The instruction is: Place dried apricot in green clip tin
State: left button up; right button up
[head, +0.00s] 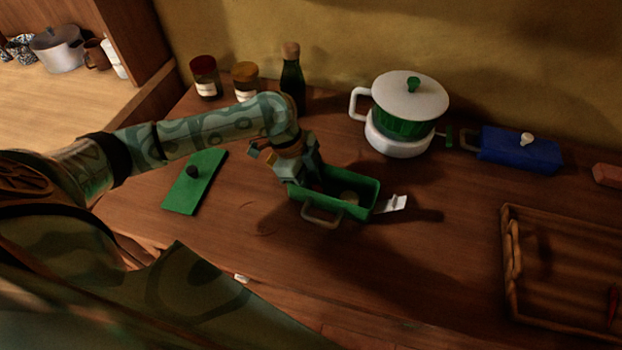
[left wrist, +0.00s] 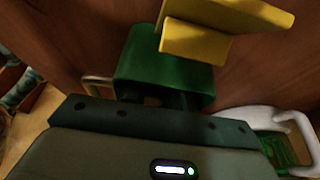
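The green clip tin (head: 363,207) stands open on the wooden counter, with a wire handle at its front and a pale clip at its right end. A small dull tan rounded thing (head: 350,197) lies inside; it may be the dried apricot, but it is too dark to be sure. My right gripper is not in view.
A green lid-like board (head: 206,172) with a dark knob lies left of the tin. Jars (head: 206,78) and a bottle (head: 292,82) stand behind. A white-lidded green pot (head: 405,122), a blue box (head: 515,150) and a wooden tray (head: 512,265) are to the right.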

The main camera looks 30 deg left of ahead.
pick_arm(q)
jog(key=shift+o, duration=0.5)
jog(key=p+v, duration=0.3)
jog(key=v, duration=0.9)
jog(key=shift+r+p, duration=0.15)
jog(key=shift+p, duration=0.25)
